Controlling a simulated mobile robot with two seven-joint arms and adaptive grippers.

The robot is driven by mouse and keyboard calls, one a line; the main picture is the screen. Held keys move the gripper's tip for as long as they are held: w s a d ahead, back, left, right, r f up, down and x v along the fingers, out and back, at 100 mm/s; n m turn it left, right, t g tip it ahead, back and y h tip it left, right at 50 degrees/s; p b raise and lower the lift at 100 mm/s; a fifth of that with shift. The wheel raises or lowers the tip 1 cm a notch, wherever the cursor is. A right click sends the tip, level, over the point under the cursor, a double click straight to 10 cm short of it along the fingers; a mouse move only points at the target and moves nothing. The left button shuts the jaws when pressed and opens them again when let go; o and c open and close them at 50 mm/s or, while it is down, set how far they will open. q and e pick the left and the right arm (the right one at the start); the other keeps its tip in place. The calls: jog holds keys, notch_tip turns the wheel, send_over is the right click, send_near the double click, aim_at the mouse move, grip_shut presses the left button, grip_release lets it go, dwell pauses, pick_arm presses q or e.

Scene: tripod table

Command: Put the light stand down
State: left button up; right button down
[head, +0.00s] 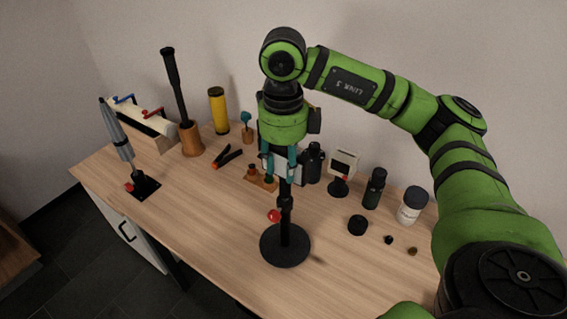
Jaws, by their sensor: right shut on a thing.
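The light stand (286,222) is a black upright pole with a red knob on its side and a round black base (285,246). My right gripper (283,178) comes down from above and is shut on the upper part of the pole. The gripper hides the top of the stand. The stand looks upright over the front middle of the wooden table (215,215). I cannot tell whether its base touches the tabletop or hangs just above it. My left gripper is not in view.
A grey device on a square black base (144,187) stands at the left. A wooden cup (192,139), yellow cylinder (218,110), dark bottle (374,188), white jar (411,205) and black cap (357,225) stand behind and right. Bare table lies left of the round base.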

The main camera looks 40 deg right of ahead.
jog(key=shift+f, duration=0.65)
jog(key=c, duration=0.8)
grip_release()
jog(key=shift+f, duration=0.1)
notch_tip(320, 180, up, 12)
jog(key=shift+r, duration=0.1)
